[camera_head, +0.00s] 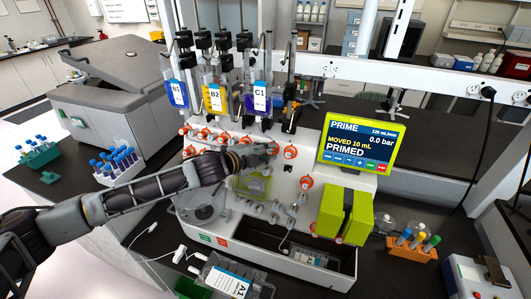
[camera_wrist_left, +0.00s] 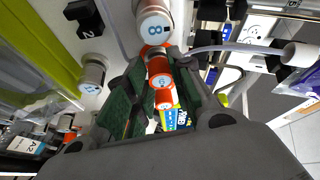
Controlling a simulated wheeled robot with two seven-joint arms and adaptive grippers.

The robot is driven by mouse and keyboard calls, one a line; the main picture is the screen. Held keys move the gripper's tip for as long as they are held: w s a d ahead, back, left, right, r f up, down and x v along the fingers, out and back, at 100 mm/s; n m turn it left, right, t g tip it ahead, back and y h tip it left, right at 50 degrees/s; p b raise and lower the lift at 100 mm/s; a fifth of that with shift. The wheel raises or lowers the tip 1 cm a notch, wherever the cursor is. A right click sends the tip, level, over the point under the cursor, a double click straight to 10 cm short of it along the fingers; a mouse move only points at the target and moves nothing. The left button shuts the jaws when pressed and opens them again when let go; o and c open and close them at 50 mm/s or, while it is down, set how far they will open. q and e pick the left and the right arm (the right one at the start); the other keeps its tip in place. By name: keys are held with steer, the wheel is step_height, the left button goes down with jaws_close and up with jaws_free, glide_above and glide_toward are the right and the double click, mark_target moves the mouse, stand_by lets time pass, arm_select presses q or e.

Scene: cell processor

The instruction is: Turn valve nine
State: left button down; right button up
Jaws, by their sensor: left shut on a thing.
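The cell processor's white panel (camera_head: 305,170) carries rows of orange and white valves. My left arm reaches in from the left across the panel, and my left gripper (camera_head: 268,150) is at the upper valve row. In the left wrist view, the left gripper (camera_wrist_left: 165,95) is shut on an orange valve whose label looks like a nine (camera_wrist_left: 163,80), with a dark green pad on either side. A valve marked 8 (camera_wrist_left: 155,30) is just beyond it. The gripper hides most of the held valve in the head view. My right gripper is not in view.
Fluid bags B1 (camera_head: 178,93), B2 (camera_head: 215,97) and C1 (camera_head: 260,98) hang above the valves. A lime green unit (camera_head: 345,212) is at the right. Tube racks (camera_head: 118,168) stand on the left bench.

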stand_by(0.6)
arm_select(q)
steer(key=c, duration=1.2)
jaws_free()
steer(key=shift+c, duration=0.2)
steer(key=shift+s+a, duration=0.1)
steer(key=shift+s, duration=0.05)
steer(key=v, duration=1.1)
steer(key=shift+s+a+r, duration=0.15)
steer(key=shift+s+r, duration=0.05)
